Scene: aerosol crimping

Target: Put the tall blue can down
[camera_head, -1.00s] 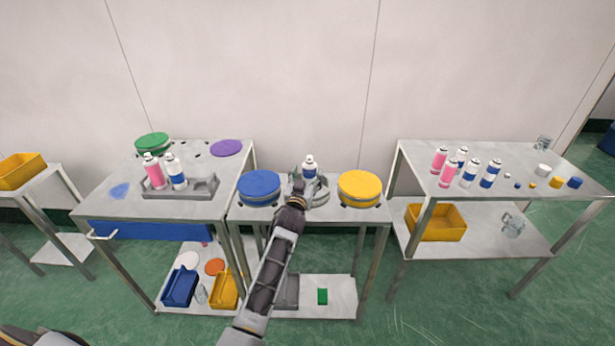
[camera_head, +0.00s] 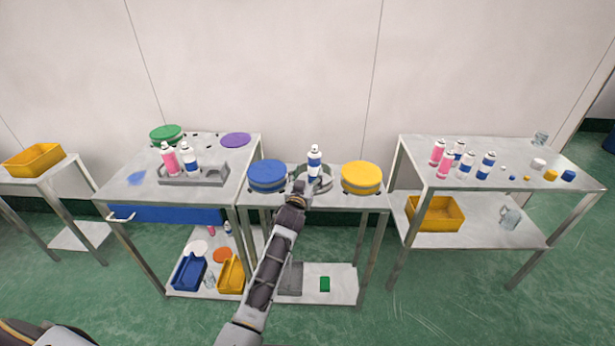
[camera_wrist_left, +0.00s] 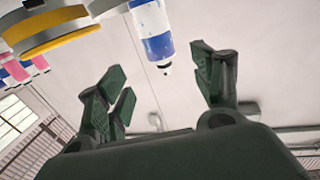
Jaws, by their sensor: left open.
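The tall blue can (camera_head: 314,163), white with a blue band and a white top, stands upright in a grey ring-like holder (camera_head: 326,184) on the middle table. In the left wrist view the can (camera_wrist_left: 152,30) appears upside down, beyond my fingertips, and its lower end is cut off. My left gripper (camera_head: 301,184) is just in front of the can at the table's near side. In the left wrist view the gripper (camera_wrist_left: 160,85) is open, with its fingers apart and nothing between them. My right gripper is not in view.
A blue round unit (camera_head: 267,177) and a yellow one (camera_head: 361,178) flank the can closely. The left table holds a grey tray (camera_head: 205,178) with a pink and a blue can. The right table (camera_head: 480,150) carries several cans and small caps.

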